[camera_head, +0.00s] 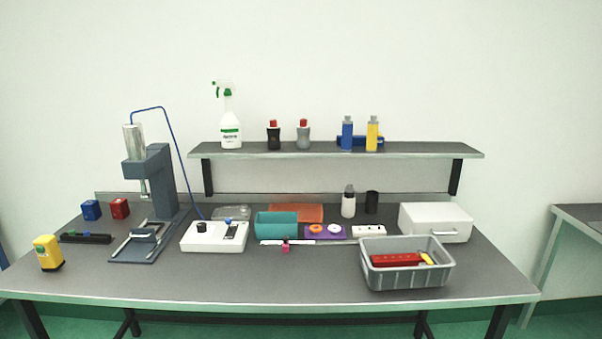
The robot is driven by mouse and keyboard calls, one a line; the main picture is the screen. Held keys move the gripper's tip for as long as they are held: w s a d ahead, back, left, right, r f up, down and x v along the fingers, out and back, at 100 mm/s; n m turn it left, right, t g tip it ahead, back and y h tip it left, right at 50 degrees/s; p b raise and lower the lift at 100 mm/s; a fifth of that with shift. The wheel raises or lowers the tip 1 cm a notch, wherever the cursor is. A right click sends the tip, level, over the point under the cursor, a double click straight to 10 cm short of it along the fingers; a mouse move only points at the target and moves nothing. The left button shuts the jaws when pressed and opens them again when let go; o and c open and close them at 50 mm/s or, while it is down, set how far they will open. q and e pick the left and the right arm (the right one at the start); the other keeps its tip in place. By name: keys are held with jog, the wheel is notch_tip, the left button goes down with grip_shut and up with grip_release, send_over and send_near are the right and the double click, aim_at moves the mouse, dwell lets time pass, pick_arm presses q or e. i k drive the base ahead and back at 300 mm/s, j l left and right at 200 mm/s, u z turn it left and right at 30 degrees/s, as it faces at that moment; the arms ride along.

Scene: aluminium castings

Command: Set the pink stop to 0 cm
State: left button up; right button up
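The pink stop (285,246) is a small pink block at the front middle of the table. It sits on a thin white ruler-like bar (303,242), left of the bar's middle. The scale marks on the bar are too small to read, so I cannot tell which value the stop is at. Neither of my grippers shows in the head view.
A teal bin (277,224) stands close behind the bar, and a white control box (213,236) is to its left. A grey crate (408,277) with red and yellow parts stands to the right. The table (270,284) in front of the bar is clear.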

aim_at(285, 238)
jog(key=i+l, duration=0.1)
jog(key=i, duration=0.4)
jog(key=i+l, duration=0.1)
jog(key=i, duration=0.35)
